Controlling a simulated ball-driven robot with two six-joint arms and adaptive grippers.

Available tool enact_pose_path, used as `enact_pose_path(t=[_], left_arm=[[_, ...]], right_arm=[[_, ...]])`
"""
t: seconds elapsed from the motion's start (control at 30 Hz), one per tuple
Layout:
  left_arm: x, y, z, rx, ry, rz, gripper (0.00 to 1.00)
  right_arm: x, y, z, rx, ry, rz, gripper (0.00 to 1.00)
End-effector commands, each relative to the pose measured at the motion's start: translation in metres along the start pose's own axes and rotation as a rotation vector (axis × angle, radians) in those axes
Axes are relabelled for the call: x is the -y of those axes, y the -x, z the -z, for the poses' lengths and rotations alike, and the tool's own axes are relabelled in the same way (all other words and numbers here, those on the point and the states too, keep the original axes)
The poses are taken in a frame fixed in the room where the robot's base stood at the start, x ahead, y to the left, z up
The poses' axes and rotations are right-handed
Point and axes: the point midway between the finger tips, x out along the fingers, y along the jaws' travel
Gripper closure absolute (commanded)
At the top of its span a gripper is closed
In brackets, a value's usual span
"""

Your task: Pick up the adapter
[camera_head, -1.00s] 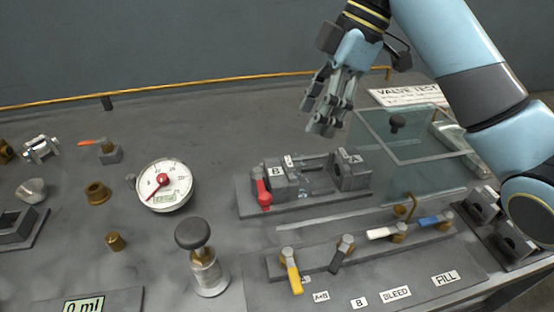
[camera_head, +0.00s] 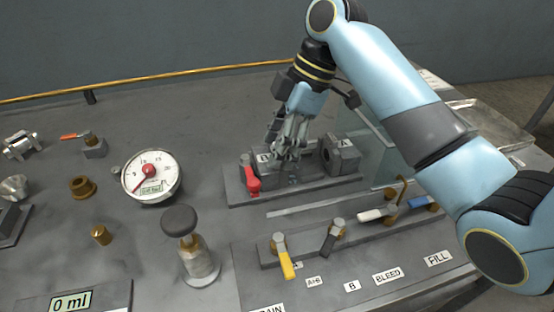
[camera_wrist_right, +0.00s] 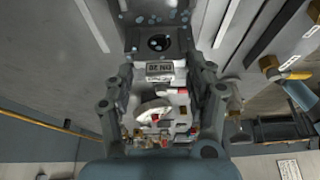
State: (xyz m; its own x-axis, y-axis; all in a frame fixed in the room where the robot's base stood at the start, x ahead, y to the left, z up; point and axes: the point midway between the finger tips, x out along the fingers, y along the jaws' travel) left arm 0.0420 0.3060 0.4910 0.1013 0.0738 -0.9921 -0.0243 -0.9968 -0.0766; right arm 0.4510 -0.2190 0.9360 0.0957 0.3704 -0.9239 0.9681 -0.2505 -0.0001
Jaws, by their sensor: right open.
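My right gripper (camera_head: 285,155) is open and points down at the clamp fixture (camera_head: 235,198) on the bench, between its block marked B and its block marked A (camera_head: 341,155). In the right wrist view its fingers (camera_wrist_right: 163,85) stand apart, with a pale block marked DN 20 (camera_wrist_right: 160,68) showing between them. Whether they touch it I cannot tell. I cannot tell for sure which part is the adapter. A brass flanged fitting (camera_head: 83,188) and a small brass plug (camera_head: 101,235) lie on the left of the bench. My left gripper is not in view.
A red lever (camera_head: 251,182) stands at the fixture's front left. A round dial gauge (camera_head: 151,178) and a black-knobbed pump (camera_head: 180,222) stand left of it. A valve row with a yellow lever (camera_head: 286,262) lies in front. A glass tank (camera_head: 378,150) stands behind the right arm.

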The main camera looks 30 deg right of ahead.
Motion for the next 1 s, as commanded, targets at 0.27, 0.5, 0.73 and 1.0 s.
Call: enact_pose_path(t=[0.27,0.5,0.73,1.0], left_arm=[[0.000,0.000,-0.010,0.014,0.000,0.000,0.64],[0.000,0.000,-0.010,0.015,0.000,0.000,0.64],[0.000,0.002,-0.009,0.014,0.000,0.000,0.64],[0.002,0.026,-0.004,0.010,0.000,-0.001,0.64]], right_arm=[[0.000,0.001,0.000,0.000,0.000,0.000,0.74],[0.000,0.001,0.000,0.000,0.000,-0.001,0.83],[-0.001,0.022,0.009,-0.002,0.003,-0.005,0.83],[0.000,0.081,0.034,-0.001,0.000,-0.002,0.83]])
